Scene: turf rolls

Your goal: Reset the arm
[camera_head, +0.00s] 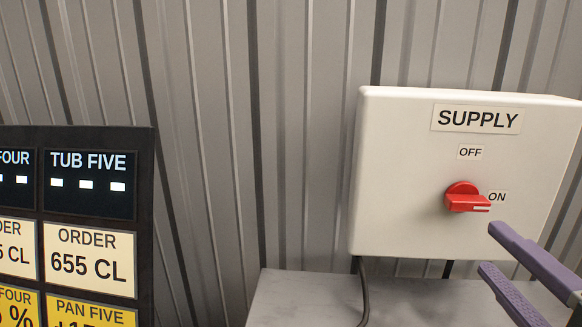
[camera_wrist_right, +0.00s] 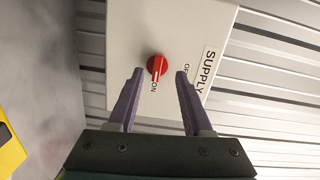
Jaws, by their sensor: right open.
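My right gripper (camera_head: 489,248) comes in from the lower right in the head view, with two purple fingers spread apart and nothing between them. In the right wrist view the gripper (camera_wrist_right: 159,72) points at a red rotary knob (camera_wrist_right: 157,65), which lies just beyond the fingertips. In the head view the knob (camera_head: 466,197) is on a white box labelled SUPPLY (camera_head: 400,170), and its pale mark points towards ON. The fingers appear apart from the knob. My left gripper is not in view.
A dark board (camera_head: 146,220) with TUB FIVE, ORDER 655 CL and PAN FIVE labels stands at the left. A grey surface (camera_head: 305,298) lies below the box, with a dark cable (camera_head: 363,290) hanging down. Corrugated metal wall (camera_head: 250,130) is behind.

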